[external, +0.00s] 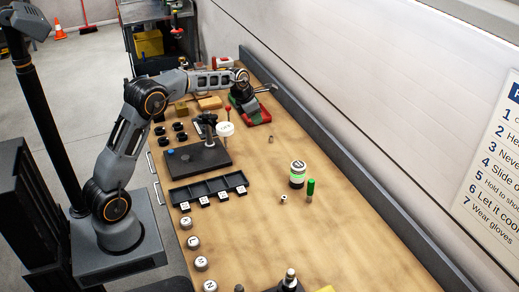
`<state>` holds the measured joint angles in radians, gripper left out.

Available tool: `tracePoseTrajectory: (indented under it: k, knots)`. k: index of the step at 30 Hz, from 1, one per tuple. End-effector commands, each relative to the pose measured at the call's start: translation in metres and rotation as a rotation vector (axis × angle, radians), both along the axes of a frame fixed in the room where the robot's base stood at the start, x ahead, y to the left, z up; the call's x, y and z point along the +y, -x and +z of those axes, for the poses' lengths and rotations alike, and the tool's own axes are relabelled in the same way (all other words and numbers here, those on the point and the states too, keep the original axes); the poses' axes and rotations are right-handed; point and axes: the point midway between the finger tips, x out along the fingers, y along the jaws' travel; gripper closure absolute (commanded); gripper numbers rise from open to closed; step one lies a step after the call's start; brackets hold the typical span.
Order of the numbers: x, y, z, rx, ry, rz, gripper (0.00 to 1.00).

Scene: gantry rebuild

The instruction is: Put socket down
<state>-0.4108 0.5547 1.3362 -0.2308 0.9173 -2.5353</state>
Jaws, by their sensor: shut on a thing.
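My gripper (248,102) is at the far end of the table, low over a red and green tray (264,117). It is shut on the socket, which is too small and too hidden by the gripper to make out. Part of the tray is hidden behind the gripper. I cannot tell whether the socket touches the tray. A grey metal piece sticks out to the right beside the gripper.
A black rack (208,190) with white-labelled slots and a dark plate (197,160) with a stand lie nearer. A green-banded jar (297,175), a green-topped peg (310,188) and a small metal ring (283,199) stand mid-table. The table's right side (345,215) is mostly clear.

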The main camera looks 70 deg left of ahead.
Motion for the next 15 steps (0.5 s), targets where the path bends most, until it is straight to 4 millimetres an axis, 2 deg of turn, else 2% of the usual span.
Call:
tracePoseTrajectory:
  k: [1,6,10,15]
  knots:
    - [0.020,-0.002,-0.005,0.001,0.001,0.034,1.00]
    - [0.070,-0.004,-0.020,-0.001,0.001,0.124,1.00]
    - [0.098,-0.003,-0.029,-0.001,0.001,0.173,1.00]
    - [0.119,-0.001,-0.038,-0.002,0.000,0.210,1.00]
